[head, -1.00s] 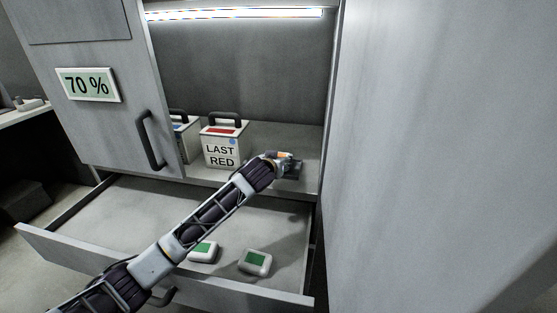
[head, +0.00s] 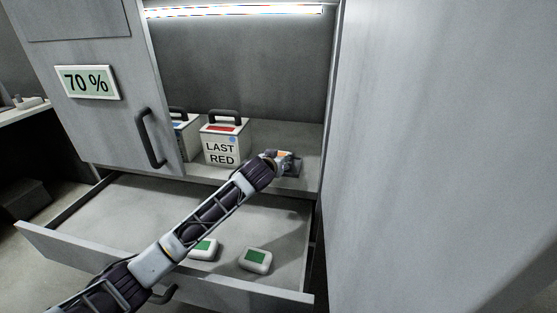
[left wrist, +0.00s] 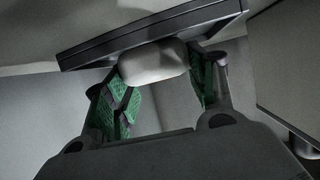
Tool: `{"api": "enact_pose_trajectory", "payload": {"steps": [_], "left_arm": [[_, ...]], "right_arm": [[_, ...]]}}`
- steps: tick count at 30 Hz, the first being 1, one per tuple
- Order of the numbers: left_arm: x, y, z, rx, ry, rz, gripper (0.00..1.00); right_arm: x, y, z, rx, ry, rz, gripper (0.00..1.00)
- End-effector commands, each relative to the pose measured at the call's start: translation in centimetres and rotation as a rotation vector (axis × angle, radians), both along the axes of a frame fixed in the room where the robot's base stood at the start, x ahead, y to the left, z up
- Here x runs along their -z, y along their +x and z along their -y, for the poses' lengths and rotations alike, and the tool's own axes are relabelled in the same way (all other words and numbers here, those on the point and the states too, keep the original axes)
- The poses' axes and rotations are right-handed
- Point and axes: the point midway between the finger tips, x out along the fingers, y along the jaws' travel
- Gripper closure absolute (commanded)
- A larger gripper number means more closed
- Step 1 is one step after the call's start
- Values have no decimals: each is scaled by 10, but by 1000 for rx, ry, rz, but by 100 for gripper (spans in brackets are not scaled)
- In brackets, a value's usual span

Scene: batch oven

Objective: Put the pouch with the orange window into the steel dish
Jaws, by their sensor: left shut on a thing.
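The pouch with the orange window (head: 284,154) is at my left gripper (head: 287,160), on the right of the lit compartment. In the left wrist view its pale body (left wrist: 152,62) sits between the green-padded fingers of my left gripper (left wrist: 160,80), which are shut on it. The steel dish (head: 294,171) is a dark, flat shape at the gripper, partly hidden by it. In the left wrist view a dark rimmed slab, seemingly the dish (left wrist: 130,38), lies right by the pouch. I cannot tell whether they touch. My right gripper is not in view.
A box marked LAST RED (head: 221,148) stands left of the gripper, with another box (head: 186,140) behind the door (head: 105,125). Below, an open drawer (head: 110,212) holds two pouches with green windows (head: 204,250) (head: 255,261). A grey panel (head: 430,150) closes the right side.

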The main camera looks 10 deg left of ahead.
Motion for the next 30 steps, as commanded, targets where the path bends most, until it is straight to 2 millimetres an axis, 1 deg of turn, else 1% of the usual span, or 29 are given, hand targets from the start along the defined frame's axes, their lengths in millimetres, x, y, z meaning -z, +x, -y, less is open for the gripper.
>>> {"api": "enact_pose_trajectory", "payload": {"steps": [22, 23, 28, 30], "left_arm": [[7, 0, 0, 0, 0, 1, 68], [6, 0, 0, 0, 0, 1, 40], [6, 0, 0, 0, 0, 0, 19], [6, 0, 0, 0, 0, 0, 19]], "right_arm": [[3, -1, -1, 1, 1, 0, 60], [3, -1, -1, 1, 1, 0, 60], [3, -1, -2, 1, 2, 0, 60], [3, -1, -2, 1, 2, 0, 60]]}}
